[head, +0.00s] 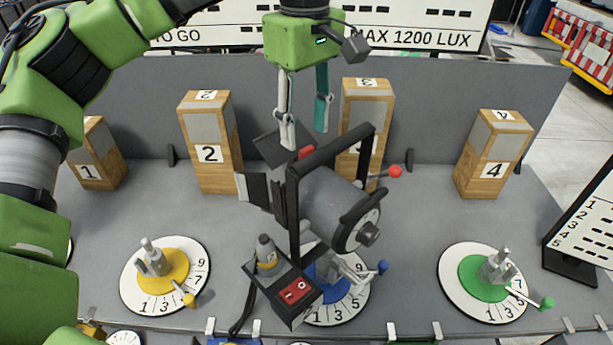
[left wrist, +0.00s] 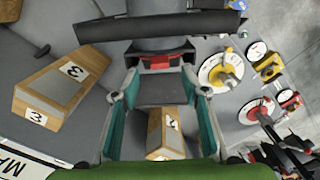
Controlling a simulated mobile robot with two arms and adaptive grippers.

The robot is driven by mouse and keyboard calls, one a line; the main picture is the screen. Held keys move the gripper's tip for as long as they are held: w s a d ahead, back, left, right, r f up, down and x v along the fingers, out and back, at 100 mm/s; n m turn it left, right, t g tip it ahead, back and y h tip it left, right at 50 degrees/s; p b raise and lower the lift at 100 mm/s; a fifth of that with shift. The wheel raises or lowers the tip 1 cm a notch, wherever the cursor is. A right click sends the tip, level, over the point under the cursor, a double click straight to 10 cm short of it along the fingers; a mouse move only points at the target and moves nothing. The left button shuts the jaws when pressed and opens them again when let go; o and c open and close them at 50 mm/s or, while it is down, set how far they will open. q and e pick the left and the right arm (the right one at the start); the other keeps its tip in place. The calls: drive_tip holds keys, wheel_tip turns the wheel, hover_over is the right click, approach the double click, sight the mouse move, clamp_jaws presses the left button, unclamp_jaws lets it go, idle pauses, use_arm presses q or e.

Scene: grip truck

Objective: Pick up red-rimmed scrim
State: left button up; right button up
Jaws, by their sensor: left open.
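A lamp (head: 330,205) with black yoke and barn doors stands mid-table in the head view. A small red part (head: 306,153) shows at its back edge, beside a dark flat panel (head: 272,147). I take this red part to be the edge of the red-rimmed scrim, partly hidden by the lamp. In the left wrist view a red strip (left wrist: 168,58) lies just beyond the fingertips, above a dark grey panel (left wrist: 162,90). My left gripper (head: 305,137) is open, pointing down above the red part; its fingers (left wrist: 159,75) look empty. My right gripper is not in view.
Numbered wooden blocks stand along the back, including block 2 (head: 208,155) and block 4 (head: 490,170). Dials with yellow (head: 140,292), blue and green (head: 458,300) centres lie in front. A red switch box (head: 293,291) stands before the lamp. A red-knobbed lever (head: 395,171) sticks out right.

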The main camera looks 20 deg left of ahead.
sight(307, 148)
use_arm(q)
drive_tip(key=shift+f, duration=0.25)
drive_tip(key=f, duration=0.1)
drive_tip(key=f+p, duration=0.2)
drive_tip(key=shift+s+d+f, duration=0.25)
drive_tip(key=shift+w+a+f, duration=0.1)
drive_tip(key=shift+f, duration=0.5)
clamp_jaws()
